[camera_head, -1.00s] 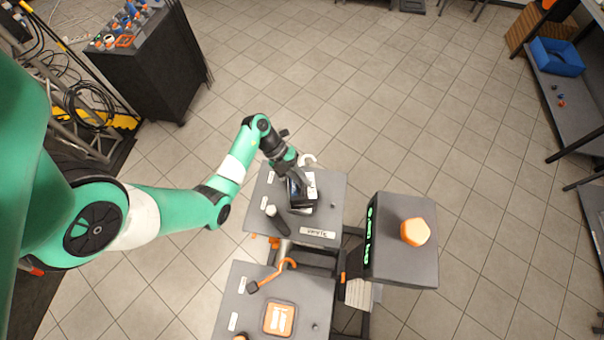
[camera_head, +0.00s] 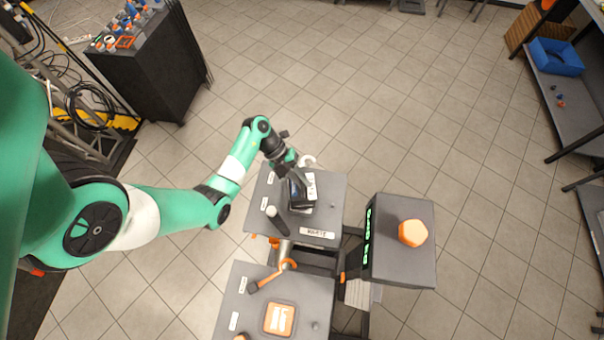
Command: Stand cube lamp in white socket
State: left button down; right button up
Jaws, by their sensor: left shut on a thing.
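My left gripper (camera_head: 300,193) comes down from the upper left over the upper grey table panel (camera_head: 331,205). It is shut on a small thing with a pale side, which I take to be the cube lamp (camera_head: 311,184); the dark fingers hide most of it. A pale edge, probably the white socket (camera_head: 303,210), shows just below the fingers. I cannot tell whether the lamp touches it or is inside it. My right gripper is not in view.
A white name plate (camera_head: 319,233) lies on the panel's front edge. A dark handle with a pale knob (camera_head: 277,219) stands left of it. A dark box (camera_head: 401,262) with an orange knob (camera_head: 413,232) stands right.

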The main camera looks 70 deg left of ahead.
pick_arm(q)
jog(key=shift+f, duration=0.1)
dwell(0.3)
jog(key=c, duration=0.8)
grip_release()
jog(key=p+v, duration=0.1)
jog(key=v, duration=0.7)
jog(key=p+v, duration=0.3)
jog(key=shift+a+r, duration=0.1)
jog(key=shift+r, duration=0.25)
